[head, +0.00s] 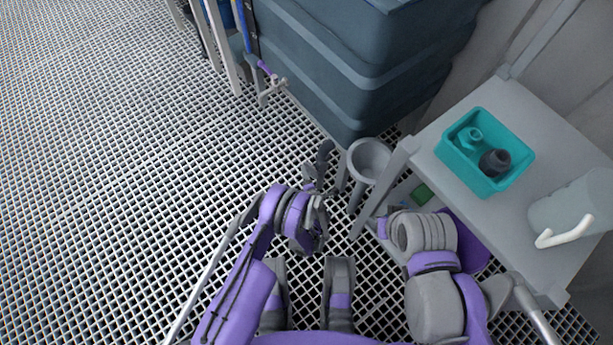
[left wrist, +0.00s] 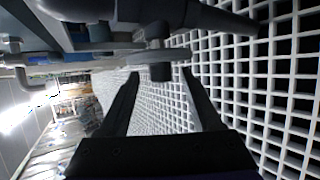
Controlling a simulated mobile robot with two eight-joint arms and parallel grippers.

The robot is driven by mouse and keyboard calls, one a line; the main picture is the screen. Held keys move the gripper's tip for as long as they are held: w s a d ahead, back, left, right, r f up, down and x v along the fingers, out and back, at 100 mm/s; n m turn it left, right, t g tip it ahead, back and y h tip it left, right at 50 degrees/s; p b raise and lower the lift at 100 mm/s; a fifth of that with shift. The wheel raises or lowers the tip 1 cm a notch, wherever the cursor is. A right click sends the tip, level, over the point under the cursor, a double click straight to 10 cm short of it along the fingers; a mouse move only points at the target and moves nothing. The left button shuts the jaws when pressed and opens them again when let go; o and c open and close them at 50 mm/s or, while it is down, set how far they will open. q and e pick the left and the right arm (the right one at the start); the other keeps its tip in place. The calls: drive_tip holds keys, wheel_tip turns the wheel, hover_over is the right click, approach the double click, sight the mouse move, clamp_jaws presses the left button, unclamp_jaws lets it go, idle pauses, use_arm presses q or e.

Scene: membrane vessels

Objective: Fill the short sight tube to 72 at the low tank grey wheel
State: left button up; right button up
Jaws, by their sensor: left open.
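The blue-grey tank (head: 370,60) stands at the top middle of the head view. A blue tube (head: 243,25) runs down its left side to a small pale valve fitting (head: 271,90). No scale or level can be read. A dark grey curved part (head: 323,158), perhaps the wheel, is just beyond my left gripper (head: 314,188), near the tank's lower corner. In the left wrist view, my left gripper (left wrist: 163,88) is open, its fingers spread. A dark grey fitting with a short stub (left wrist: 160,70) shows beyond and between the fingertips; I cannot tell whether they touch. My right gripper is not visible.
A grey funnel (head: 368,160) stands beside the shelf post. The grey shelf (head: 530,125) at right holds a teal bin (head: 468,178) with two small parts and a grey jug (head: 570,208). The grating floor (head: 110,160) at left is clear.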

use_arm(q)
wheel_tip(320, 180, up, 10)
drive_tip(key=p, duration=0.2)
drive_tip(key=shift+p, duration=0.4)
